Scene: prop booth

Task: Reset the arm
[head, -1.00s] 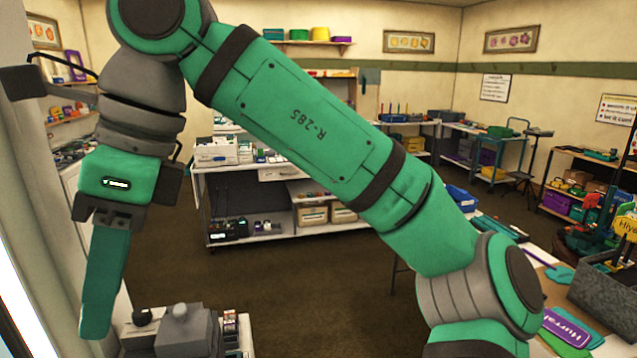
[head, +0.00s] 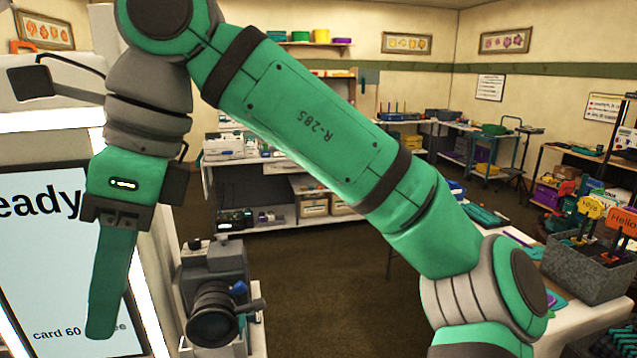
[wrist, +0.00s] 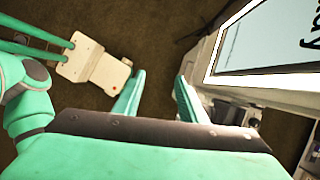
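My green arm is bent across the head view. My gripper (head: 100,335) hangs straight down at the left, seen edge-on, in front of a lit kiosk screen (head: 45,270). In the wrist view my gripper (wrist: 158,80) shows two green fingers apart with only brown floor between them. It holds nothing. The kiosk screen (wrist: 270,40) also shows at the upper right there. From these views I cannot tell the gap between the fingers and the kiosk.
A black camera (head: 212,300) stands close to the right of my gripper. A grey box (head: 590,268) of signs sits on a white table at the right. White shelving (head: 290,212) stands at the back. The brown floor (head: 330,290) between is clear.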

